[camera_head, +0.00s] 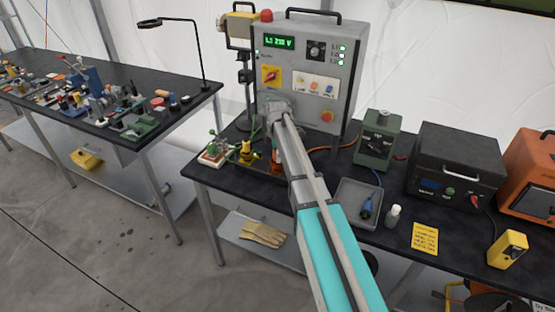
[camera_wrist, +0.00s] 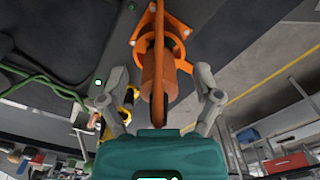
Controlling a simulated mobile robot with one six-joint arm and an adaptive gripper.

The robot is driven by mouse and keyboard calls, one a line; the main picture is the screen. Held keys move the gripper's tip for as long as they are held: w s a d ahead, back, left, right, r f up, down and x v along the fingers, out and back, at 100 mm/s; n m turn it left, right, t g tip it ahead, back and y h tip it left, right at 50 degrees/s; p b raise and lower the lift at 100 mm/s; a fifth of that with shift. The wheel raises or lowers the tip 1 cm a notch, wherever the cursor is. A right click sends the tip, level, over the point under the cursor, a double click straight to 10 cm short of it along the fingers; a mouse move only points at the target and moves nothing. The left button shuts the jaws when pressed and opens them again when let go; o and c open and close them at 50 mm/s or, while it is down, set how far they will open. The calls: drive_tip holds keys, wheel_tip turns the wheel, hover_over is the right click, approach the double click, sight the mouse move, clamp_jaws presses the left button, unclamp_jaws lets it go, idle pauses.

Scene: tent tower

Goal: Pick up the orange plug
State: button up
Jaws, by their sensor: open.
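The orange plug (camera_wrist: 158,72) shows large in the wrist view, below an orange flange with bolts. My gripper (camera_wrist: 160,88) is open, with one grey finger on each side of the plug. Gaps show between the fingers and the plug, and I see no clear contact. In the head view, a small part of the orange plug (camera_head: 276,158) shows beside my arm at the foot of the grey control box; the rest is hidden. My gripper's fingers cannot be made out there.
A yellow connector (camera_head: 246,152) and a green-handled one (camera_head: 212,155) stand left of the plug. The grey control box (camera_head: 304,75) rises close behind. A grey tray (camera_head: 358,208) and a green box (camera_head: 377,140) lie to the right on the black table.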

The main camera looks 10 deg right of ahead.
idle(0.4)
clamp_jaws()
